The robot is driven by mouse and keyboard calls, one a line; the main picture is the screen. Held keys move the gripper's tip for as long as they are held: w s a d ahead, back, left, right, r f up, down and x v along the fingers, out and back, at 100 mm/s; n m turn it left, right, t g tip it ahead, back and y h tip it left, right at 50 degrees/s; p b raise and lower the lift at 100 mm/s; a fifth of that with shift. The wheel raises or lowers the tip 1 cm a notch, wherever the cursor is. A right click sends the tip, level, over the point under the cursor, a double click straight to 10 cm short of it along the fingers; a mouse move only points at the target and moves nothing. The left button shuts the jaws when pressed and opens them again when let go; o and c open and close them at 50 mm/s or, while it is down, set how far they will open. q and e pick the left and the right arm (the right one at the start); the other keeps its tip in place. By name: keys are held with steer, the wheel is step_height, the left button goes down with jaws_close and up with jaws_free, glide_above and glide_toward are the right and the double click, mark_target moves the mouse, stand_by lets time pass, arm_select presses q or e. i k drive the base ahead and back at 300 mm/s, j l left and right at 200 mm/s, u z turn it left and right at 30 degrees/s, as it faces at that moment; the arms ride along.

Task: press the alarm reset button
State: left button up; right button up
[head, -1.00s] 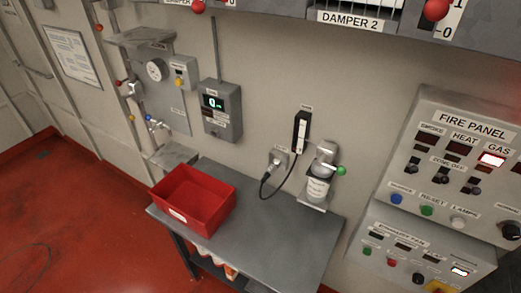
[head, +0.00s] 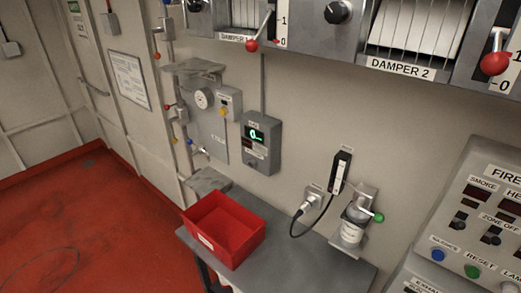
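The fire panel (head: 462,215) is cut off by the right edge of the head view. A green button (head: 472,271) sits low on it, with the label RESET just above. A blue button (head: 437,254) is to its left. The third button of that row, at the label starting LAM, is cropped. I see no label reading alarm reset in full. Neither of my grippers is in view.
A grey table (head: 290,262) carries a red bin (head: 224,231) and stands against the wall. Above it hang a corded black handset (head: 340,172), a canister (head: 351,228) and a grey display box (head: 261,142). Damper levers with red knobs (head: 252,46) are overhead. Red floor (head: 90,225) is clear at left.

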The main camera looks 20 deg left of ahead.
mark_target(472, 272)
steer(key=z, duration=1.35)
